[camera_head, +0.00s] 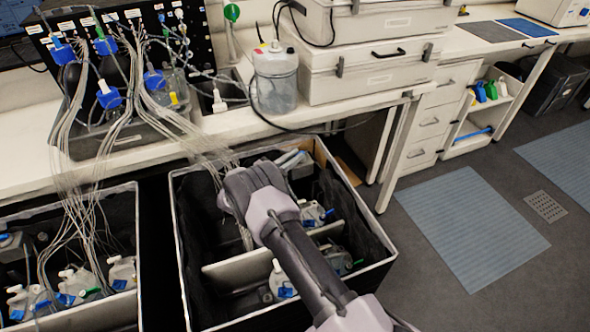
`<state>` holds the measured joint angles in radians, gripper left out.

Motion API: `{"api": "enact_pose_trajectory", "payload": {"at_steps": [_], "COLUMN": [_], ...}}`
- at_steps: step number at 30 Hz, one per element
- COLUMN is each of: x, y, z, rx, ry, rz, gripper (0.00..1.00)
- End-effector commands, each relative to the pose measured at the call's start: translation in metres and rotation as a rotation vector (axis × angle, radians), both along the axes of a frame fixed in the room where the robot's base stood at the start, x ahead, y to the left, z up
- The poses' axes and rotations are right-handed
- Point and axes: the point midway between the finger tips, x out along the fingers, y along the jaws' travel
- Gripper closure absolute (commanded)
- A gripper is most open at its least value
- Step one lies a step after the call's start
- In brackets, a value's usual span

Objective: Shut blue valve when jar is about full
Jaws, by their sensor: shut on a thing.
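My gripper (232,203) is at the end of my arm, low inside the right black crate (181,262). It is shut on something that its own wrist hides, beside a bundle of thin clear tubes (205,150). Blue valve-like fittings show on the black rack at upper left: one (62,53) at the far left, another (105,45), a third (153,79) and a lower one (109,98). Small white bottles with blue parts (283,281) stand in the crate. Their fill levels cannot be told.
A left crate (138,230) holds more white bottles and tubes. A white divider (270,256) splits the right crate. Grey cases (370,72) are stacked on the white bench (330,118), above the crate. The floor at right is open, with blue-grey mats (470,228).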

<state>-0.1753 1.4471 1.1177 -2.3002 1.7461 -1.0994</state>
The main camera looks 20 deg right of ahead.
Motion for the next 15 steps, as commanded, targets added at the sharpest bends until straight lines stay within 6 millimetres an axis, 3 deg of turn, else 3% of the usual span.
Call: {"api": "enact_pose_trajectory", "payload": {"at_steps": [10, 11, 12, 15], "x": [-0.0003, -0.0003, -0.0003, -0.0003], "y": [0.0003, 0.0003, 0.0003, 0.0003], "z": [0.0006, 0.0006, 0.0005, 0.0004], "rx": [0.002, 0.002, 0.002, 0.001], "ry": [0.005, 0.005, 0.005, 0.005], "rz": [-0.015, -0.015, -0.015, -0.015], "gripper": [1.00, 0.85, 0.78, 0.78]}}
